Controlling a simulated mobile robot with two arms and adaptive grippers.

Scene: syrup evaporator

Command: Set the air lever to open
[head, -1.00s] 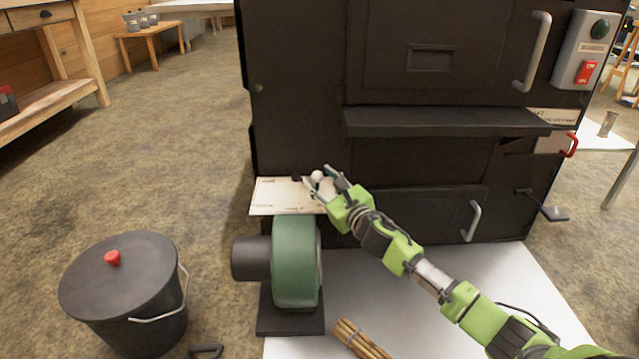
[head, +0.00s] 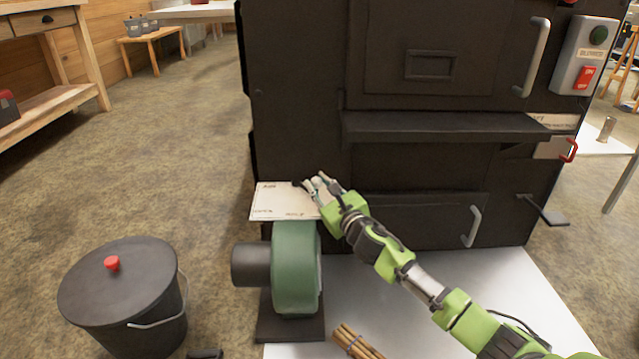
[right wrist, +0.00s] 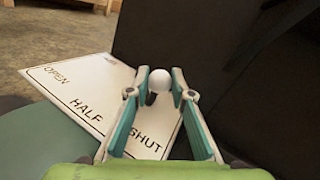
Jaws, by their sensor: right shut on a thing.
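The air lever's white ball knob (right wrist: 160,80) sits between the two fingers of my right gripper (right wrist: 160,74) in the right wrist view. The gripper is shut on it. The lever's arm is mostly hidden. A white plate lettered OPEN, HALF and SHUT (right wrist: 107,88) lies under the fingers; SHUT is nearest the gripper and OPEN is at the far left. In the head view the plate (head: 280,203) rests above the green blower (head: 296,268), and my right gripper (head: 315,184) is at its right end. My left gripper is out of view.
The dark evaporator body (head: 300,120) stands close behind the gripper, with a ledge (head: 440,127) above right. A lidded black bucket (head: 120,285) stands on the floor at left. A stick bundle (head: 357,342) lies in front.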

